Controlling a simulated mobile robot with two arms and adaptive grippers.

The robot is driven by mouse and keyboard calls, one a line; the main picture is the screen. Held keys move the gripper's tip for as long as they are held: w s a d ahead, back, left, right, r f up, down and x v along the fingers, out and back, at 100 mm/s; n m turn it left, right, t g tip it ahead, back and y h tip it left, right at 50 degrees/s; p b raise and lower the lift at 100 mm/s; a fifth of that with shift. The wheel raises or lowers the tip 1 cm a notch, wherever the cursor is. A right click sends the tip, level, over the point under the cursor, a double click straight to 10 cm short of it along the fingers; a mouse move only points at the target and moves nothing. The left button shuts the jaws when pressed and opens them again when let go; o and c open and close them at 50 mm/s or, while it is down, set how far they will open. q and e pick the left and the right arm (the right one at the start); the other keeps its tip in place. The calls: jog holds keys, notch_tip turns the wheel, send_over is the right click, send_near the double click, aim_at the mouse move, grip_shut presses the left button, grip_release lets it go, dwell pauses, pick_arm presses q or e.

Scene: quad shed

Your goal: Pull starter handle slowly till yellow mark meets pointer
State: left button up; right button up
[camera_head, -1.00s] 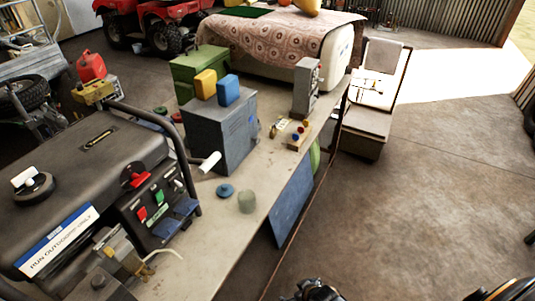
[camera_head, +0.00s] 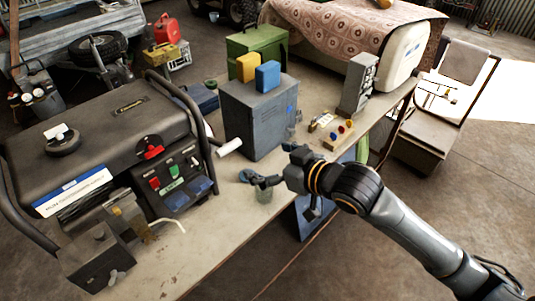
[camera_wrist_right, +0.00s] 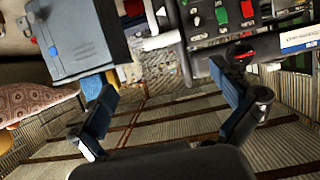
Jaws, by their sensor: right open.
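The black generator (camera_head: 110,120) stands on the left of the bench, with a front panel of red and green switches (camera_head: 172,178). A white bar-shaped grip (camera_head: 229,147) sticks out between the generator and the grey metal box; I cannot tell if it is the starter handle. I cannot make out a yellow mark or pointer. My right gripper (camera_head: 281,196) is open and empty over the bench's front edge, right of the generator and in front of the grey box. In the right wrist view, its spread fingers (camera_wrist_right: 165,85) show below the panel. My left gripper is not in view.
The grey box (camera_head: 256,122) carries a yellow and a blue block. A small block with coloured knobs (camera_head: 340,135) lies farther right. A chair (camera_head: 433,130) stands beyond the bench.

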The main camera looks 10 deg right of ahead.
aim_at(231, 148)
jog(key=p+x, duration=0.2)
jog(key=x, duration=1.2)
jog(key=shift+a+r+p, duration=0.2)
jog(key=shift+p, duration=0.2)
jog(key=shift+s, duration=0.1)
jog(key=c, duration=0.9)
